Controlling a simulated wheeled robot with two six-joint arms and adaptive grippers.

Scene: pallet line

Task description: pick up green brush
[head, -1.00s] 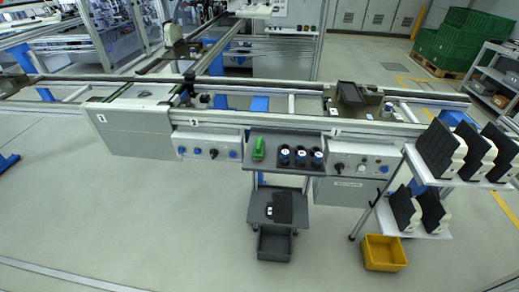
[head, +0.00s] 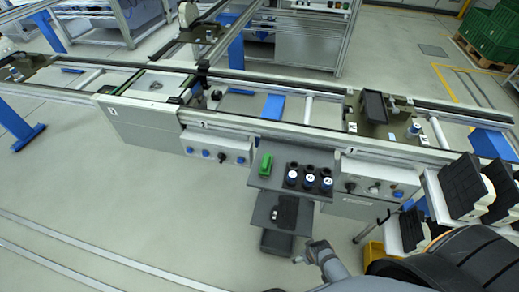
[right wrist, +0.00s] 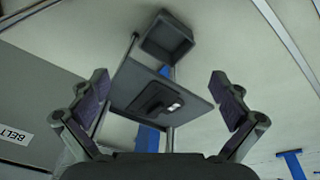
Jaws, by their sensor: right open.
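The green brush (head: 266,164) lies at the left end of the top shelf of a small grey cart (head: 262,182), in the head view. Several dark round holders with white and blue tops (head: 309,178) stand to its right. My right gripper (right wrist: 162,92) is open and empty in the right wrist view, its two fingers spread wide. Between and beyond them show the cart's lower shelf with a black object (right wrist: 158,97) and a grey bin (right wrist: 166,38). The green brush is not visible in that view. My left gripper is not in view.
The conveyor frame (head: 240,130) runs behind the cart, with control boxes (head: 215,146) on its front. A rack with black-and-white parts (head: 464,187) stands at the right, a yellow bin (head: 371,250) below it. The floor left of the cart is clear.

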